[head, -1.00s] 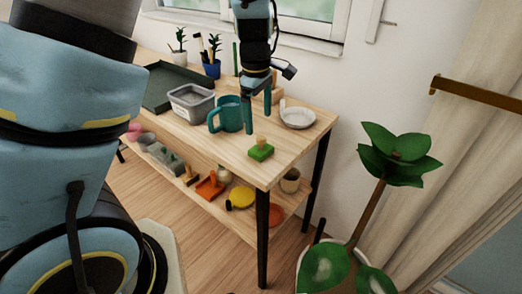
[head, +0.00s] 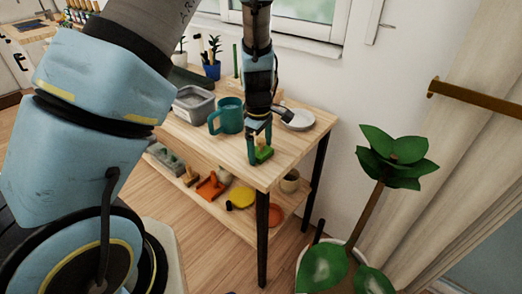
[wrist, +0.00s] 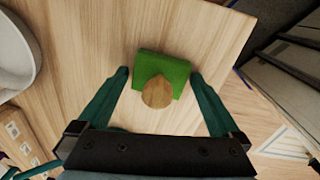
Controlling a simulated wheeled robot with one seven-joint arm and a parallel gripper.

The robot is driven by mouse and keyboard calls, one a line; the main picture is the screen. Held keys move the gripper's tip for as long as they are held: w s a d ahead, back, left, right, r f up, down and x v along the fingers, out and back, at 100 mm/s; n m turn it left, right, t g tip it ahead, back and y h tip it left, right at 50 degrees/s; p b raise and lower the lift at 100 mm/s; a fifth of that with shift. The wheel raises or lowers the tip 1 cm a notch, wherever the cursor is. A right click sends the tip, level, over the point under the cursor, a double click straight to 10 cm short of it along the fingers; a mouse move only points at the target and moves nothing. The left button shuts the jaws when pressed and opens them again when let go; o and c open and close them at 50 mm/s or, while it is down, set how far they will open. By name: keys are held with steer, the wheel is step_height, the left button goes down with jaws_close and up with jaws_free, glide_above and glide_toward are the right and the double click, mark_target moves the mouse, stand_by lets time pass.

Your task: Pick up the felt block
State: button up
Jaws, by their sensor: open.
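The felt block is a green block (head: 264,153) with a wooden knob on top, on the table's near right part in the head view. In the wrist view the green block (wrist: 161,70) lies between my fingertips, with its round wooden knob (wrist: 157,92) facing the camera. My gripper (head: 259,148) is open over the block, its teal fingers pointing down. In the wrist view my gripper (wrist: 160,74) has one finger on each side of the block, with small gaps visible. The fingers partly hide the block in the head view.
A teal mug (head: 229,115), a grey bin (head: 194,104) and a white bowl (head: 300,119) stand on the wooden table (head: 225,150). The lower shelf holds a yellow disc (head: 242,196) and other items. A leafy plant (head: 395,150) stands at the right.

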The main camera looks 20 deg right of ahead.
mark_target(261, 140)
steer(key=c, duration=1.2)
step_height(261, 140, up, 10)
steer(key=shift+r+b, duration=0.1)
steer(key=shift+b, duration=0.4)
steer(key=shift+c, duration=0.2)
